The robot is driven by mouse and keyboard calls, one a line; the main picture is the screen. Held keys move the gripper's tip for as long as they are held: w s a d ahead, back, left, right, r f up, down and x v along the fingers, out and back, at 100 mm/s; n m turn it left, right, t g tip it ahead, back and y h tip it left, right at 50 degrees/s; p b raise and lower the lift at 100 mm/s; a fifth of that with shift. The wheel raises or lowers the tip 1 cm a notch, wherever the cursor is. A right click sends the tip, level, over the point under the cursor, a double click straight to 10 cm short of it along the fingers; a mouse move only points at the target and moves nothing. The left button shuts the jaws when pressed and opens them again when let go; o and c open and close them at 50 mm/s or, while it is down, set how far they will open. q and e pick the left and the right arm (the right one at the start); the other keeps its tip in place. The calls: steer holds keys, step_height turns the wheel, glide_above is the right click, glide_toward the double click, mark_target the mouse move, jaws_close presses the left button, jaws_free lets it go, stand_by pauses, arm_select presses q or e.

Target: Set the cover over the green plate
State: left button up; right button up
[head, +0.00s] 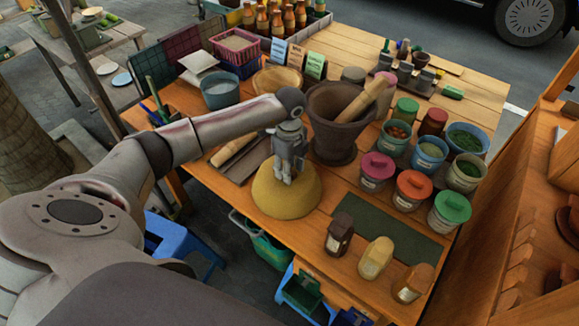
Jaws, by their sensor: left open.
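A straw-yellow dome, which looks like the cover (284,200), sits near the front edge of the wooden table (345,183), left of the middle. My left gripper (287,179) points down over the top of the dome. Its fingers are open and their tips are at or just above the crown; I cannot tell whether they touch it or whether a knob is between them. No green plate shows on the table; the dome hides whatever lies beneath it. My right gripper is not in view.
A dark mortar with a pestle (333,118) stands close behind the dome, to the right. Lidded jars (377,168) stand further right, and spice shakers (376,256) line the front edge. A dark green mat (385,228) lies bare between them.

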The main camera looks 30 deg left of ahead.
arm_select(q)
step_height(320, 180, up, 12)
stand_by(0.5)
